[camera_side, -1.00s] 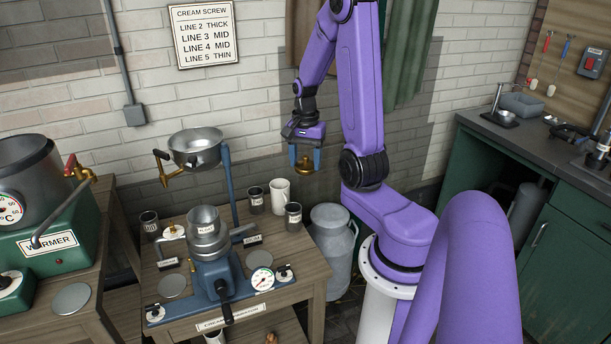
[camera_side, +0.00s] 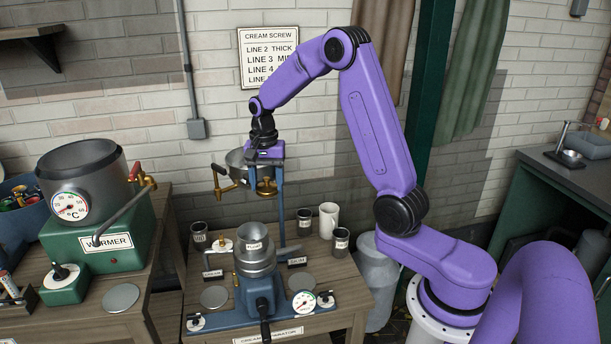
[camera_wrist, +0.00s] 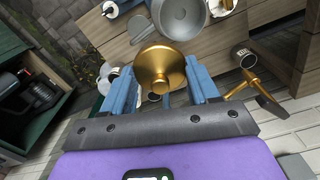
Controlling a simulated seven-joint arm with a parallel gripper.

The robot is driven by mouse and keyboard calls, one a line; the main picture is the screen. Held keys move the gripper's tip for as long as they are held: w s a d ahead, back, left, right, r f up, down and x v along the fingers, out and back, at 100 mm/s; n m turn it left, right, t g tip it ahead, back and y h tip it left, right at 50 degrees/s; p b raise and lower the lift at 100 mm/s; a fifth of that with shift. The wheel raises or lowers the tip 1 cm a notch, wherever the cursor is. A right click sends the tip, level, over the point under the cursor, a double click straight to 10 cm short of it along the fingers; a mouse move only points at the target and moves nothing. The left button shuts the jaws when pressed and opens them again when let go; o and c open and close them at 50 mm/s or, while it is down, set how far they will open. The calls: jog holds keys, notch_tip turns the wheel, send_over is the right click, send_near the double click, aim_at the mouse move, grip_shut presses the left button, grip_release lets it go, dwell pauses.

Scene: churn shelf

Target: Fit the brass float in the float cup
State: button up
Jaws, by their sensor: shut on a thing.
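My gripper (camera_side: 267,174) points down and is shut on the brass float (camera_side: 266,188), which hangs below it, in front of the metal bowl's right side. In the wrist view the float (camera_wrist: 162,68) is a gold disc with a knob, between my two blue fingers (camera_wrist: 160,84). The float cup (camera_side: 254,240) is a small grey open cup with a white label, on top of the blue machine. It stands below the float and a little to its left, clear of it. In the wrist view a round grey vessel shows beyond the float; I cannot tell which it is.
The metal bowl (camera_side: 242,169) with a brass tap (camera_side: 224,186) stands on a blue post (camera_side: 281,208) close to my gripper. The warmer (camera_side: 100,240) is left.

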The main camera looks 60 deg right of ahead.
jog(key=w+a+n, duration=0.1)
jog(key=w+a, duration=0.2)
jog(key=a, duration=0.2)
jog(key=shift+s+d+f, duration=0.1)
jog(key=shift+d+f, duration=0.05)
jog(key=shift+f, duration=2.15)
jog(key=shift+s+d+f, duration=0.1)
jog(key=shift+f, duration=2.15)
jog(key=shift+f, duration=1.25)
jog(key=shift+r, duration=1.3)
jog(key=shift+f, duration=0.5)
